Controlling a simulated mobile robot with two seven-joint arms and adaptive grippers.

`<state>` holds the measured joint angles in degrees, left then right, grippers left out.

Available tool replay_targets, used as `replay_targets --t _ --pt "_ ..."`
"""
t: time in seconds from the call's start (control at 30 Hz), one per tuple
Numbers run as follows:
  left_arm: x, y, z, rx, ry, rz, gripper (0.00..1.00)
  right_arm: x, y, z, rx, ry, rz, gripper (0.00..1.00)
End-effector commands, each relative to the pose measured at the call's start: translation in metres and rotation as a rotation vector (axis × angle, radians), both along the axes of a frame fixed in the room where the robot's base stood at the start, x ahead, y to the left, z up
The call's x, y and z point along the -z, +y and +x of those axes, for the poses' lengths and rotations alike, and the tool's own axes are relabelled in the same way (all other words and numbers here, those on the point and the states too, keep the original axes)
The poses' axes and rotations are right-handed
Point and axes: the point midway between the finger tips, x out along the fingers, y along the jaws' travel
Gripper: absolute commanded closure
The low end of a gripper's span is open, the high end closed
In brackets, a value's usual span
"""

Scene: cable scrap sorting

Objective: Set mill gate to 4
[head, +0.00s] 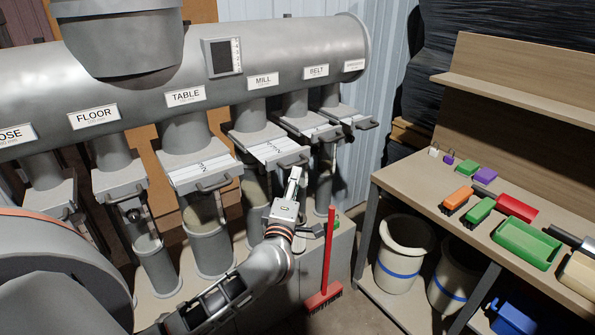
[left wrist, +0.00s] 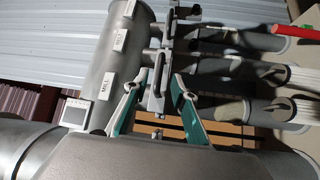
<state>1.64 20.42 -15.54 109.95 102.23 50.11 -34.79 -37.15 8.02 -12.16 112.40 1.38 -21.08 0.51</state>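The mill gate (head: 272,150) is a pale slide plate with dark scale marks below the MILL label (head: 263,80) on the grey duct. Its dark handle (head: 295,161) is at the front edge; the scale reading is too small to make out. My left gripper (head: 295,178) is just below and in front of this handle. In the left wrist view, the gripper's two teal fingers (left wrist: 157,88) are spread, with a dark handle bar (left wrist: 158,73) showing between and beyond their tips. I cannot tell whether they touch it. My right gripper is in neither view.
The table gate (head: 205,172) is to the left and the belt gate (head: 312,128) to the right, both with handles close by. A red broom (head: 328,250) stands below right. A bench (head: 405,183) with brushes and scoops is on the right.

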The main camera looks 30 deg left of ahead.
Motion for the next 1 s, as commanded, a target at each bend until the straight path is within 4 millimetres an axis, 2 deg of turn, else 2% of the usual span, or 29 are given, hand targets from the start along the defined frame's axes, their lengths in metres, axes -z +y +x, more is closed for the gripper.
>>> replay_targets --t 0.1,0.33,1.0 --pt "0.004 -0.009 -0.022 0.001 0.003 -0.002 0.74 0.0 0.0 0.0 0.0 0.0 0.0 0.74" --pt "0.007 -0.018 -0.046 0.0 0.001 -0.001 0.74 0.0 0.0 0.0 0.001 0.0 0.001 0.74" --pt "0.008 -0.021 -0.05 0.002 -0.001 0.004 0.74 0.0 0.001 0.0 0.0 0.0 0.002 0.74"
